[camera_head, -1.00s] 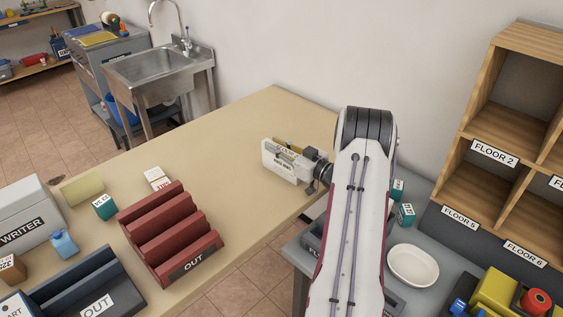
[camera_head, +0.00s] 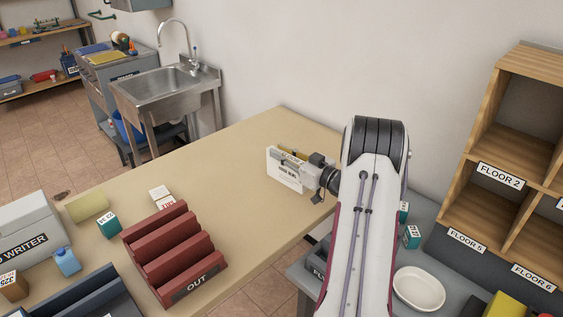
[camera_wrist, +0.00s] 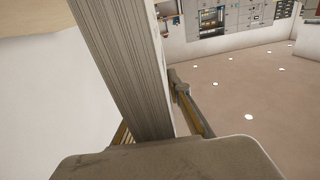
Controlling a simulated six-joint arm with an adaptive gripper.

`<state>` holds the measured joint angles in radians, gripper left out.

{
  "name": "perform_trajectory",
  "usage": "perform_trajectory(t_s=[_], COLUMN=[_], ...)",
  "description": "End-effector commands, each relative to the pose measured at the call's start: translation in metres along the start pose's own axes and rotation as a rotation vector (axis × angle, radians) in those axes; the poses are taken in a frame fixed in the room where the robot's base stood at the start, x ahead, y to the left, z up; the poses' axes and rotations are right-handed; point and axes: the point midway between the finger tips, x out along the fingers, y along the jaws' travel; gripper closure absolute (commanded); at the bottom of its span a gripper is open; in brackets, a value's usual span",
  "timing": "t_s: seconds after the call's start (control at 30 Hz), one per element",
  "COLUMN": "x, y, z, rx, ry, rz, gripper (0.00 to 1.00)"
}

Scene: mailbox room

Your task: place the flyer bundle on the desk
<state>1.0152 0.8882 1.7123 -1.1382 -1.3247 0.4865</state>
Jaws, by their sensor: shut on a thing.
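The flyer bundle (camera_head: 283,172) is a white, printed stack, held upright on edge by my gripper (camera_head: 308,170) at the far right part of the tan desk (camera_head: 240,145). In the wrist view the bundle (camera_wrist: 130,70) is a thick stack of paper edges between the fingers of my gripper (camera_wrist: 155,138). My gripper is shut on it. I cannot tell whether the bundle's lower edge touches the desk or is just above it.
On the desk's left stand a red OUT sorter (camera_head: 175,252), a dark sorter (camera_head: 85,300), a grey writer box (camera_head: 28,230) and small boxes (camera_head: 109,224). Wooden cubbies (camera_head: 510,150) and a white dish (camera_head: 419,288) are at right. The desk's middle is clear.

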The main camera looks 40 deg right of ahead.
Motion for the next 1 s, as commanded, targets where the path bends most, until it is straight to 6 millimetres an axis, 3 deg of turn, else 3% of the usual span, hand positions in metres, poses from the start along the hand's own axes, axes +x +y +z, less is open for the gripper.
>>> perform_trajectory(t_s=[0.2,0.4,1.0], x=[0.0,0.0,0.0], y=[0.0,0.0,0.0], z=[-0.029,-0.045,-0.049], rx=[-0.003,-0.002,-0.001], ry=[0.001,0.001,0.001], rz=[0.001,0.0,0.0], gripper=[1.0,1.0,1.0])
